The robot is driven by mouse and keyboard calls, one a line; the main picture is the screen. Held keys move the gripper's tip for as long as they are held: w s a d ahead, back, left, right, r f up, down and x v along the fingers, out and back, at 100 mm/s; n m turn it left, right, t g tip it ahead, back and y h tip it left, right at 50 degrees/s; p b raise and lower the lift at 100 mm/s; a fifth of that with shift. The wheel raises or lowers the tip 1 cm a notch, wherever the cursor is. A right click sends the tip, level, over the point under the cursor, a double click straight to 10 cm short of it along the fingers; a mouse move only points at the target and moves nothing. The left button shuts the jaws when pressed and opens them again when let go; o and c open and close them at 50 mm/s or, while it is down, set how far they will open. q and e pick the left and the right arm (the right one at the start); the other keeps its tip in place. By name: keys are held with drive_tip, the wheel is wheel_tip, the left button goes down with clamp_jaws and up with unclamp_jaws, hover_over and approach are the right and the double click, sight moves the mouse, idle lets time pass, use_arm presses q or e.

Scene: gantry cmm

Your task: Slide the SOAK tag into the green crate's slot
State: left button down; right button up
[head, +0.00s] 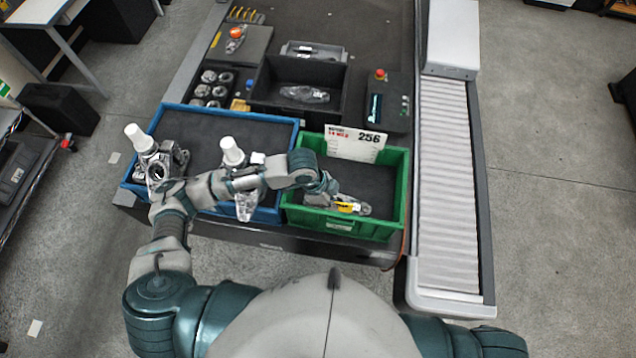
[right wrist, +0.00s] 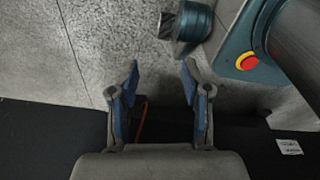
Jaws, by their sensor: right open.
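The green crate (head: 399,205) sits at the front right of the bench. A large white card (head: 355,146) marked 256, with red print, stands at its back rim. A pale label (head: 339,227) is on the crate's front wall. A metal part (head: 320,199) with a yellow piece (head: 348,207) lies inside. I cannot read SOAK on anything, so I cannot tell which piece is that tag. My left gripper (head: 331,188) is over the crate, close above the metal part; its fingers are too small to judge. My right gripper (right wrist: 161,70) is open and empty.
A blue crate (head: 268,131) with metal parts and white-capped pieces stands left of the green crate. A black bin (head: 262,84) and a control box (head: 386,102) are behind. A roller conveyor (head: 447,180) runs along the right. A small white label (right wrist: 289,147) shows at the right wrist view's lower right.

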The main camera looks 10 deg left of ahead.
use_arm(q)
drive_tip(key=shift+s+a+b+x, duration=0.1)
drive_tip(key=shift+s+b+x, duration=0.05)
drive_tip(key=shift+b+x, duration=0.8)
drive_tip(key=shift+s+a+b+x, duration=0.15)
drive_tip(key=shift+b+x, duration=0.5)
drive_tip(key=shift+x, duration=0.5)
drive_tip(key=shift+f, duration=0.15)
use_arm(e)
drive_tip(key=s+f, duration=0.1)
drive_tip(key=s+d+f, duration=0.1)
drive_tip(key=s+f, duration=0.1)
drive_tip(key=shift+s+f, duration=0.1)
drive_tip(key=shift+f, duration=0.1)
use_arm(q)
drive_tip(key=shift+a, duration=0.25)
use_arm(e)
drive_tip(key=shift+a+r, duration=0.1)
drive_tip(key=shift+r, duration=0.1)
use_arm(q)
drive_tip(key=shift+d+p, duration=0.2)
drive_tip(key=shift+p, duration=0.35)
use_arm(e)
drive_tip(key=shift+r, duration=0.35)
